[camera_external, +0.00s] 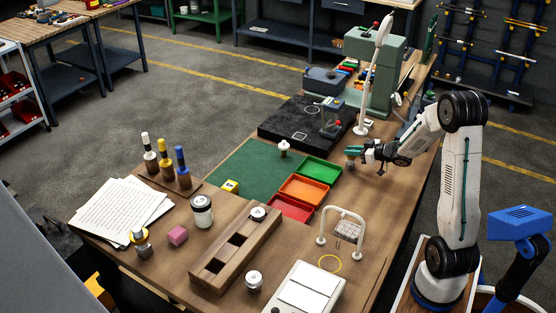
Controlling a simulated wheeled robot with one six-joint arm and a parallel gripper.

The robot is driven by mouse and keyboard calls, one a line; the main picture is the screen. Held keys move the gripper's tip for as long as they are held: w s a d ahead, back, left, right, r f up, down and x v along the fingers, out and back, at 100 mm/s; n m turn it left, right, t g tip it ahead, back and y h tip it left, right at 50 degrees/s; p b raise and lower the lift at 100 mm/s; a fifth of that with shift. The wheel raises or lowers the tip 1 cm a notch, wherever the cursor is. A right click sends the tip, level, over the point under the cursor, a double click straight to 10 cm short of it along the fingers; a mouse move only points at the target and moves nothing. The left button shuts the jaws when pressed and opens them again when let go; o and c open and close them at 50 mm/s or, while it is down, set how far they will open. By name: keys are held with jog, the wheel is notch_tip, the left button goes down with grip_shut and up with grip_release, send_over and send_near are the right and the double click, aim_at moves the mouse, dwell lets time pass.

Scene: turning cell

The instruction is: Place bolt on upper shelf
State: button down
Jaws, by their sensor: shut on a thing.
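My gripper (360,153) is at the end of the arm reaching in from the right, above the workbench, just right of the green tray. Its teal-edged fingers are shut on a small grey piece (351,164), which shows at the fingertips. The piece is too small and partly covered to tell for certain that it is the bolt. A small pale, knob-like part (283,148) stands upright on the green mat, apart from my gripper. I cannot make out which surface is the upper shelf.
Green (321,170), orange (304,190) and red (290,208) trays lie left of and below my gripper. A black plate (285,125) and a tall white stand (375,75) are behind. A white arch frame (343,222) stands in front. The green mat (245,165) is mostly clear.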

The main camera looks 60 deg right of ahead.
dwell(0.9)
notch_tip(320, 180, up, 10)
jog(key=shift+r, duration=0.1)
jog(key=s+d+r+m+g+h, duration=0.1)
jog(key=s+d+m+g+h, duration=0.1)
jog(key=s+d+m+h, duration=0.45)
jog(key=s+d+r+m+g+h, duration=0.1)
jog(key=s+d+m+h, duration=0.3)
jog(key=d, duration=0.6)
jog(key=w+a+f+n+t+y, duration=0.1)
jog(key=w+a+n+y, duration=0.2)
jog(key=a, duration=0.2)
jog(key=w+a+f+n+t+y, duration=0.1)
jog(key=w+a+n+y, duration=0.2)
jog(key=w+a, duration=0.1)
jog(key=w+a+f+n+t+y, duration=0.1)
jog(key=w+a+f+n+y, duration=0.1)
jog(key=a, duration=0.4)
jog(key=shift+w+a+f+n+y, duration=0.1)
jog(key=shift+w+a+n+y, duration=0.3)
jog(key=shift+w+n+y, duration=0.45)
jog(key=f, duration=0.3)
jog(key=shift+s+a+f+n+y, duration=0.1)
jog(key=shift+a+n+y, duration=0.2)
jog(key=shift+a+y, duration=0.1)
jog(key=shift+f, duration=2.25)
jog(key=shift+f, duration=0.1)
